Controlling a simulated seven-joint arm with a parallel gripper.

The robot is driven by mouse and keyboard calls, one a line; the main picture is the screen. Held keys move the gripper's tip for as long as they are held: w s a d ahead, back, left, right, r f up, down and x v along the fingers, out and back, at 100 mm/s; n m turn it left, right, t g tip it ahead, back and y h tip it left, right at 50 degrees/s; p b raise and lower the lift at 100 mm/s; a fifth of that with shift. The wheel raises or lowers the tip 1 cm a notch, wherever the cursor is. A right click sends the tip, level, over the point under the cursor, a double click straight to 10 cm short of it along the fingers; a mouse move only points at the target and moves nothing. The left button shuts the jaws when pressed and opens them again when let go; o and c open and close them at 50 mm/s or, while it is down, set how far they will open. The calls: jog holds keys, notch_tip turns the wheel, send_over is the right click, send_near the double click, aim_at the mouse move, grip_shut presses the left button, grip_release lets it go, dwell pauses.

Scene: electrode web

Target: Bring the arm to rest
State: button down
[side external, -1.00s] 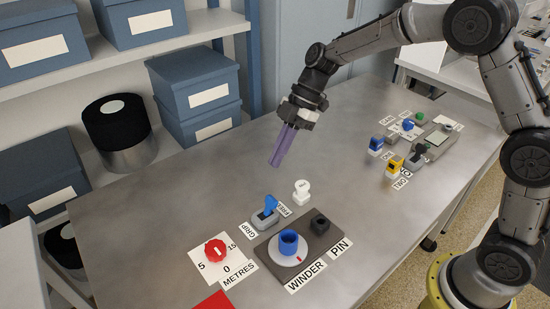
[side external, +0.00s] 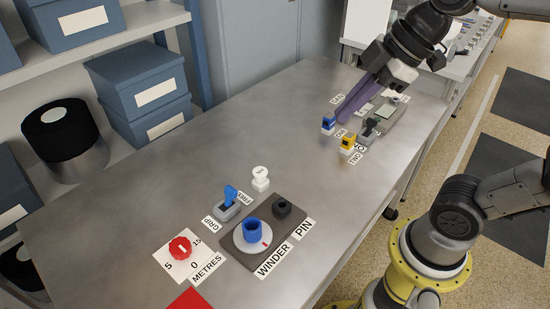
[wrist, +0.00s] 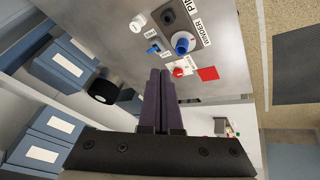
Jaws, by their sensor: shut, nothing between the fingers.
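My gripper (side external: 359,104) has long purple fingers, pressed together with nothing between them. In the side external view it hangs over the far right part of the metal table (side external: 150,205), in front of the small controls there. In the wrist view the shut fingers (wrist: 160,85) point toward the table.
The winder (side external: 253,233), a blue-handled grip lever (side external: 229,199), a white knob (side external: 260,177) and a red metres dial (side external: 180,247) stand near the table's front. Shelves with blue boxes (side external: 150,100) line the left. The table's middle is clear.

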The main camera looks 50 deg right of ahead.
jog(key=s+d+f+m+h, duration=0.2)
jog(key=s+d+f+m, duration=0.2)
jog(key=m, duration=0.6)
jog(key=shift+s+d+f+m, duration=0.3)
jog(key=shift+s+f, duration=0.5)
jog(key=shift+s, duration=0.5)
